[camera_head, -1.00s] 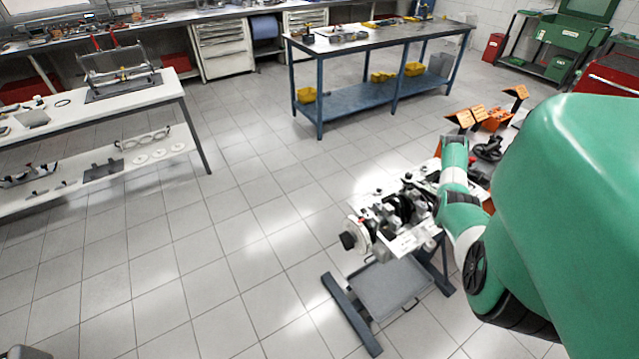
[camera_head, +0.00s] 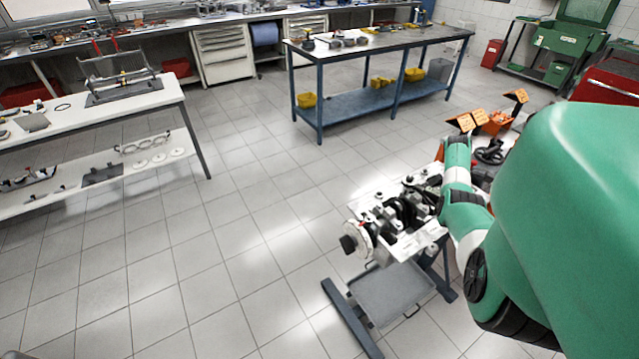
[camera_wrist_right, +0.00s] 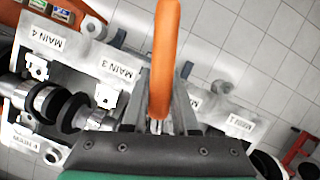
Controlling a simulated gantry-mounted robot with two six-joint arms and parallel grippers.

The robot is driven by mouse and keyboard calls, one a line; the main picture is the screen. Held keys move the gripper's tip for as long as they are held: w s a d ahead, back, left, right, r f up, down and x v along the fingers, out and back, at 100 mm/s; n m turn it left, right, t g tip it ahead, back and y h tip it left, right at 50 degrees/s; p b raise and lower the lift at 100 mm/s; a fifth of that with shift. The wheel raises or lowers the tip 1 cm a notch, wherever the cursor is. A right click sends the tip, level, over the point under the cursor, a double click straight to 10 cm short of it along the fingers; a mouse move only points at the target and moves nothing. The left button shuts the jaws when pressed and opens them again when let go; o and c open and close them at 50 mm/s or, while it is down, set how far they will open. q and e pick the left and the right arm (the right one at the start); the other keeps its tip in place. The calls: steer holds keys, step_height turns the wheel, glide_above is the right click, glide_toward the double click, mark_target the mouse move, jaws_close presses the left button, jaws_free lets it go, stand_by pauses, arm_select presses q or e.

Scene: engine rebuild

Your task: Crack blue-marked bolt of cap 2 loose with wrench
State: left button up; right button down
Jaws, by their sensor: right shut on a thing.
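The engine block (camera_head: 400,215) sits on a stand in the head view, with its crankshaft showing. My right arm reaches it from the right, and its gripper is hidden there behind the arm. In the right wrist view my right gripper (camera_wrist_right: 158,112) is shut on the orange-handled wrench (camera_wrist_right: 166,55), above the block between the MAIN 3 label (camera_wrist_right: 117,70) and the MAIN 1 label (camera_wrist_right: 238,120). The gripper and handle cover most of the cap 2 area; only part of a label (camera_wrist_right: 194,103) shows. The blue-marked bolt and the wrench's working end cannot be made out. My left gripper is out of view.
The crankshaft (camera_wrist_right: 62,108) lies along the block's left side in the wrist view. A grey tray (camera_head: 385,292) is under the stand. A white bench (camera_head: 150,97) stands left and a blue-framed table (camera_head: 375,42) behind. The tiled floor between them is clear.

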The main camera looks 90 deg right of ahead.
steer(key=shift+s+d, duration=0.1)
steer(key=shift+d, duration=0.1)
stand_by(0.3)
steer(key=shift+s+d+f+n+b, duration=0.1)
steer(key=shift+s+d+n+b, duration=0.25)
steer(key=shift+d+n+b, duration=0.4)
steer(key=shift+s+h, duration=0.15)
steer(key=shift+h, duration=0.15)
steer(key=shift+d+b, duration=0.1)
steer(key=shift+b, duration=0.2)
steer(key=shift+s+d+n+b, duration=0.25)
steer(key=shift+d+b, duration=0.1)
steer(key=shift+b, duration=0.25)
steer(key=shift+s+d+n+b, duration=0.1)
steer(key=shift+d+n+b, duration=0.2)
steer(key=shift+d+b, duration=0.1)
